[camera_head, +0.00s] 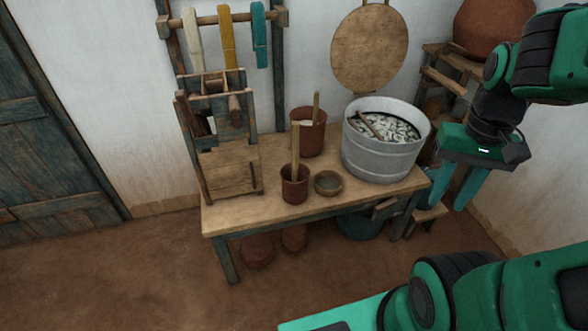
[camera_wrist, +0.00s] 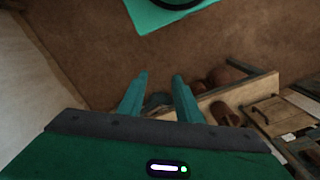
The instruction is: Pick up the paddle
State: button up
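Several wooden sticks could be the paddle, and I cannot tell which it is. A flat stick (camera_head: 295,148) stands upright in a small brown cup (camera_head: 294,190) near the table's front edge. Another stick (camera_head: 316,105) stands in a larger reddish pot (camera_head: 308,138) behind it. A third stick (camera_head: 371,126) leans inside a grey metal tub (camera_head: 380,158) holding dark liquid with pale patches. My gripper (camera_head: 453,203) is to the right of the table and tub, fingers downward and apart. In the wrist view my gripper (camera_wrist: 160,76) is open with nothing between its teal fingers.
The wooden table (camera_head: 232,218) also bears a wooden loom-like frame (camera_head: 228,170) and a small bowl (camera_head: 328,183). Skeins (camera_head: 228,38) hang from a rack behind. A large clay pot (camera_head: 490,28) stands on a shelf at right.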

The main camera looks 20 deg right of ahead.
jog(key=shift+o, duration=1.4)
jog(key=shift+s+r, duration=0.15)
jog(key=shift+s, duration=0.1)
jog(key=w+f+n+t, duration=0.3)
jog(key=w+f, duration=0.1)
jog(key=w, duration=0.8)
jog(key=n+t+y, duration=0.1)
jog(key=n+t, duration=0.3)
jog(key=t, duration=0.8)
send_near(296, 136)
jog(key=x, duration=0.5)
jog(key=shift+w+d+f, duration=0.25)
jog(key=shift+d+f, duration=0.1)
jog(key=shift+f, duration=0.05)
jog(key=shift+a+f+t, duration=0.25)
jog(key=shift+a+t, duration=0.2)
jog(key=shift+t, duration=0.35)
jog(key=shift+s+f+t+h, duration=0.1)
jog(key=shift+s+t+h, duration=0.2)
jog(key=shift+s+t, duration=0.3)
jog(key=w, duration=1.1)
jog(key=shift+r, duration=0.45)
jog(key=shift+a, duration=0.15)
grip_shut()
